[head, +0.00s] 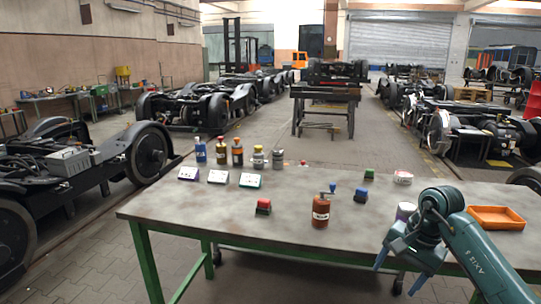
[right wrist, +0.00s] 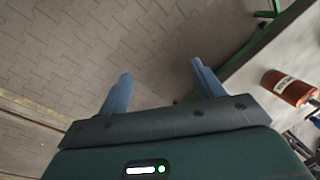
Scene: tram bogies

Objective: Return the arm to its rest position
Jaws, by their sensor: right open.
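My right arm comes in from the lower right of the head view. Its gripper (head: 402,270) hangs at the table's front edge with its two blue fingers apart and nothing between them. In the right wrist view, the fingers (right wrist: 160,75) are spread over paved floor. The table (head: 290,215) has a grey top and green legs; its edge also shows in the right wrist view (right wrist: 265,62). My left arm and gripper are not in view.
A red-brown bottle (head: 320,212) stands near the front edge, left of my gripper. An orange tray (head: 496,224) lies right of my arm. A purple-white can (head: 405,211) is partly hidden behind my wrist. Several bottles and labelled blocks line the back left. Floor before the table looks clear.

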